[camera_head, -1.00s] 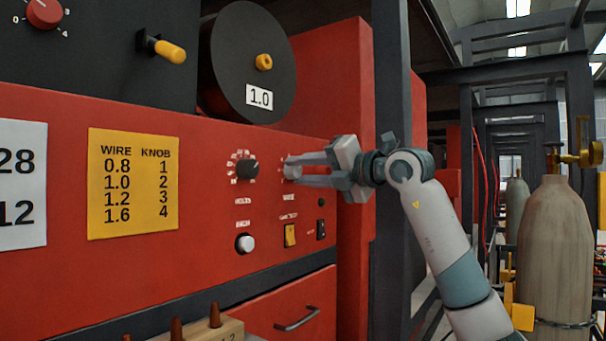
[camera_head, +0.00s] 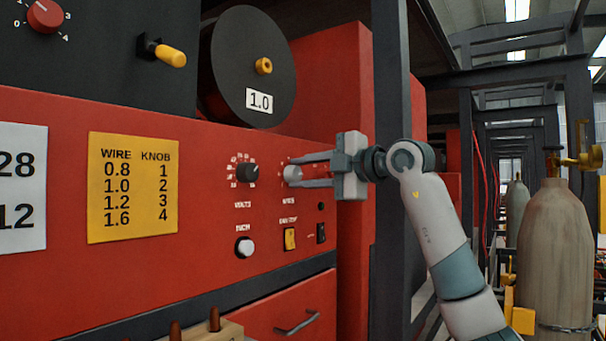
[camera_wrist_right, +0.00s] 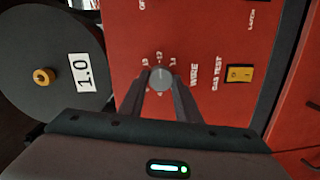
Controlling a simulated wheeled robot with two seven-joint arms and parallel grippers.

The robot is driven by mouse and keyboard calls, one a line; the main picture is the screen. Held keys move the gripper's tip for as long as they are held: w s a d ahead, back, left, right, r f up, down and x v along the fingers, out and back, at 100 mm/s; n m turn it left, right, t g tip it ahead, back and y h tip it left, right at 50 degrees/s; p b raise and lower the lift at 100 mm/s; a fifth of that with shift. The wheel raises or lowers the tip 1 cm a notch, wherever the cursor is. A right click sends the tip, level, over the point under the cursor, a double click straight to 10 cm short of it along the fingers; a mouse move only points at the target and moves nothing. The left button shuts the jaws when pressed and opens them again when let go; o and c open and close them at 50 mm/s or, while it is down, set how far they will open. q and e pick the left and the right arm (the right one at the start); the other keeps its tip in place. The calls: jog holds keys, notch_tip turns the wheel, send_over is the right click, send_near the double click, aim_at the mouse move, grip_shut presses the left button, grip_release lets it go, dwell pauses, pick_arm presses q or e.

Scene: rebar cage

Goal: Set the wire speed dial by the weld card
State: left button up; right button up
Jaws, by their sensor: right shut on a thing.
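The grey wire speed dial (camera_head: 292,175) sits on the red panel, right of the black volts dial (camera_head: 247,173). My right gripper (camera_head: 296,172) is shut on the wire dial, a finger on each side. The right wrist view shows the dial (camera_wrist_right: 160,78) between the fingertips, beside the label WIRE; its pointer is hard to make out. The yellow weld card (camera_head: 133,186) on the panel pairs wire 0.8, 1.0, 1.2 and 1.6 with knob 1, 2, 3 and 4. The black wire spool (camera_head: 235,60) carries a tag (camera_head: 259,101) reading 1.0. My left gripper is not in view.
Below the dials are a white inch button (camera_head: 245,247), a yellow gas test switch (camera_head: 290,239) and a black switch (camera_head: 321,233). A dark post (camera_head: 391,90) stands close behind my right wrist. A gas cylinder (camera_head: 555,250) stands at the right.

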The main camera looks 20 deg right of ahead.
aim_at(297, 174)
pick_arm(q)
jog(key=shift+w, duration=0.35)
pick_arm(e)
jog(key=shift+a+f, duration=0.1)
jog(key=shift+f, duration=0.05)
jog(key=o, duration=1.1)
jog(key=shift+c, duration=0.2)
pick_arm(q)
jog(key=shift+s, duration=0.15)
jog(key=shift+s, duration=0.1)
pick_arm(e)
jog(key=shift+s+d+r, duration=0.2)
jog(key=shift+s+d, duration=0.2)
jog(key=shift+b+v, duration=0.35)
jog(key=shift+v, duration=0.8)
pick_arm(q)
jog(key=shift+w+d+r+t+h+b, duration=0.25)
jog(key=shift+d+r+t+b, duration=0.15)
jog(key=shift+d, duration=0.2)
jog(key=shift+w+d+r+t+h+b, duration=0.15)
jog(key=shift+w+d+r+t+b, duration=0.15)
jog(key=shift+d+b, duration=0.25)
pick_arm(e)
jog(key=f+v, duration=0.1)
jog(key=v, duration=1.3)
jog(key=shift+r, duration=0.45)
